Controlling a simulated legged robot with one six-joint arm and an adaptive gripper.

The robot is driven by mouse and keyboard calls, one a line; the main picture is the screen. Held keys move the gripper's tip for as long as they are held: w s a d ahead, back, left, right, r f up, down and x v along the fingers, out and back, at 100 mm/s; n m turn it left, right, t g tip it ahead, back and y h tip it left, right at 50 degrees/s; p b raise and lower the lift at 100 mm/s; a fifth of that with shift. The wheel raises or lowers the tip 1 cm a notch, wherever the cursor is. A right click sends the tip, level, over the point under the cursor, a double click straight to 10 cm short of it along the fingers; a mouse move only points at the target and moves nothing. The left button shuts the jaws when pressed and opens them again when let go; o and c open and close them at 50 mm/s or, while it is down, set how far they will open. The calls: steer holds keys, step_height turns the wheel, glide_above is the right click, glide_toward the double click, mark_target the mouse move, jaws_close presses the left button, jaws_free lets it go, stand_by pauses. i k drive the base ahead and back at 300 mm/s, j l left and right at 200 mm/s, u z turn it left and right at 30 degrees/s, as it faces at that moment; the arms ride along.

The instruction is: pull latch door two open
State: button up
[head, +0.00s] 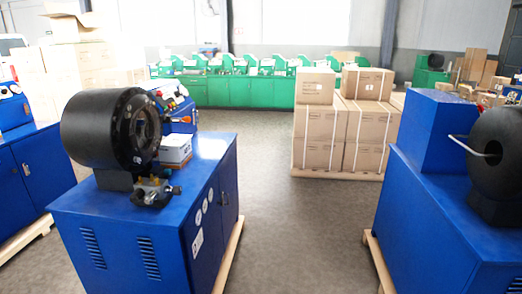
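No door marked as latch door two can be picked out. A blue cabinet (130,225) stands at the front left. Its right side has a closed door (229,185) with small dark handles, seen at a steep angle. Another blue cabinet at the far left edge has a closed front door (45,165) with a small latch (26,169). A third blue cabinet (425,225) stands at the right; no door shows on its visible side. My gripper is not in view.
Black crimper heads sit on the left cabinet (105,130) and right cabinet (497,160). Wooden pallets (232,255) jut out below. An open grey floor aisle (295,230) runs between them to stacked cartons (325,130). Green cabinets (235,92) line the back.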

mark_target(227, 171)
steer(key=i+u, duration=0.1)
steer(key=i, duration=0.45)
steer(key=i+u, duration=0.1)
steer(key=i, duration=0.45)
steer(key=i+l+u, duration=0.1)
steer(key=i, duration=0.45)
steer(key=i+l+u, duration=0.1)
steer(key=i, duration=0.45)
steer(key=i+l+u, duration=0.1)
steer(key=i+l, duration=0.2)
steer(key=i, duration=0.2)
steer(key=i+l+u, duration=0.1)
steer(key=i, duration=0.45)
steer(key=l, duration=0.1)
